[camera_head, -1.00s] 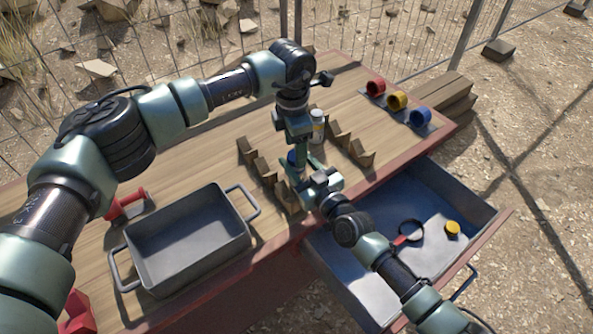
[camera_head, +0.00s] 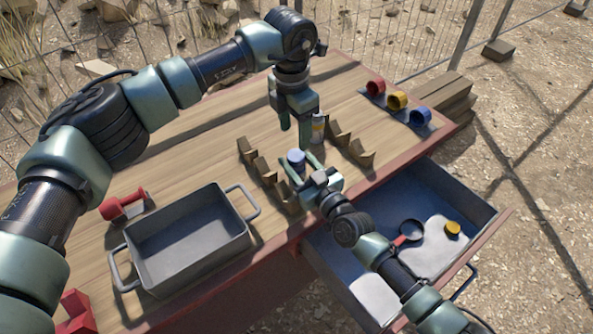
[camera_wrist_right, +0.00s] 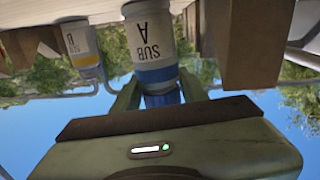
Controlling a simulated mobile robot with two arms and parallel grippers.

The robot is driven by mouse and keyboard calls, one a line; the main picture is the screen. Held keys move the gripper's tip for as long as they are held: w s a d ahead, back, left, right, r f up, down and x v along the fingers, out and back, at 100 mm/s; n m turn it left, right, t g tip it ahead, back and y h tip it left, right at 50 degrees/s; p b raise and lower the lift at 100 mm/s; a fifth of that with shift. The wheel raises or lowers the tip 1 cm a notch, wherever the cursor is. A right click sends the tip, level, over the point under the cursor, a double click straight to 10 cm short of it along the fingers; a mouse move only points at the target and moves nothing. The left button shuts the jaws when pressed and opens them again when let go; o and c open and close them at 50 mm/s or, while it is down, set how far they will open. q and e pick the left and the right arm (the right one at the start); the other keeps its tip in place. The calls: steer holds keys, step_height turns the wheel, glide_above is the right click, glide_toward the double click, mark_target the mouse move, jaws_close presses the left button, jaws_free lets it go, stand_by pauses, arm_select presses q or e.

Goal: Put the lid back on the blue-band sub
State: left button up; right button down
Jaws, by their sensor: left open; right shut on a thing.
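The blue-band sub (camera_head: 297,166) is a small pale canister standing upright between the wooden blocks. My left gripper (camera_head: 295,135) is open and empty just above the lid, pointing down.
A yellow-band sub (camera_head: 318,129) stands behind. Notched wooden blocks (camera_head: 352,146) flank both. A grey pan (camera_head: 188,262) is at left, beside a red tool (camera_head: 122,205). The open drawer (camera_head: 445,185) holds a magnifier (camera_head: 411,230) and a yellow cap (camera_head: 452,228). Coloured cups (camera_head: 397,100) stand behind.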

mark_target(296, 154)
arm_select(q)
steer(key=shift+f, duration=0.1)
steer(key=shift+w+d+f, duration=0.1)
steer(key=shift+w+f, duration=0.1)
steer(key=shift+f, duration=1.75)
steer(key=shift+w+d+f, duration=0.1)
steer(key=shift+w+f, duration=0.05)
steer(key=shift+f, duration=1.8)
jaws_close()
steer(key=m, duration=0.3)
steer(key=shift+o, duration=0.4)
jaws_free()
